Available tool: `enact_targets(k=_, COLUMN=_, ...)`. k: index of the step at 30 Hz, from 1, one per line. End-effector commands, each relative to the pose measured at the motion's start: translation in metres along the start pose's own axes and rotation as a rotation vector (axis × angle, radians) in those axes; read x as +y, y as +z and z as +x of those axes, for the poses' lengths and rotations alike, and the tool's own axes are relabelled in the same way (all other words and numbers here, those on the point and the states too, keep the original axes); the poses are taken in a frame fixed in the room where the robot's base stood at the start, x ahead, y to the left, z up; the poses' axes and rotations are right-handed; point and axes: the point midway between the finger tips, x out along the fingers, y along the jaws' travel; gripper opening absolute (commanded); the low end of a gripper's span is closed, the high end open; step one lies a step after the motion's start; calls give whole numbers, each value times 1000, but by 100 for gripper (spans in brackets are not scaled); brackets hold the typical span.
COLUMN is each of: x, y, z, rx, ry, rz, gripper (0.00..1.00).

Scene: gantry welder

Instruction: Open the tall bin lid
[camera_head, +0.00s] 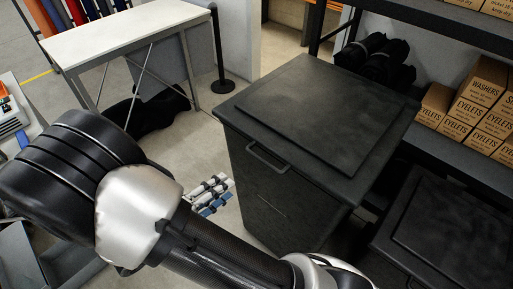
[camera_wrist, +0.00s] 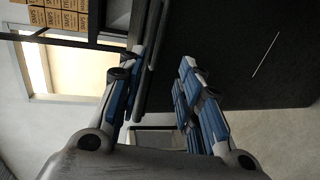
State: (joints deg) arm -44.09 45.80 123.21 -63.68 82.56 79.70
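The tall bin (camera_head: 280,190) is black and stands right of centre in the head view. Its lid (camera_head: 320,105) lies flat and shut on top, with a bar handle (camera_head: 268,160) at the front edge. My gripper (camera_head: 210,194) has blue-padded fingers and is left of the bin's front face in the head view, apart from the handle in the picture. In the wrist view my gripper (camera_wrist: 163,100) is open, its fingers well apart with nothing held. The bin's dark front (camera_wrist: 240,60) fills the upper right there, its lid edge (camera_wrist: 157,50) running behind the left finger.
A second, lower black bin (camera_head: 455,235) stands at the right. Shelves behind hold cardboard boxes (camera_head: 475,100) and dark rolled bundles (camera_head: 365,55). A white-topped table (camera_head: 130,30) and a black post (camera_head: 219,50) are at the upper left.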

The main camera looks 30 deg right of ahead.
Motion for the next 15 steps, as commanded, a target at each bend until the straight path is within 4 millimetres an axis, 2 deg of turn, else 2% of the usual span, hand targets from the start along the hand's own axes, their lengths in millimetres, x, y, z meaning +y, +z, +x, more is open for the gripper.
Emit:
enact_targets(k=5, x=-2, y=-1, z=15, rx=6, ry=10, rz=1, gripper=33)
enact_targets(k=15, x=-2, y=0, z=87, rx=1, ry=8, rz=0, gripper=33)
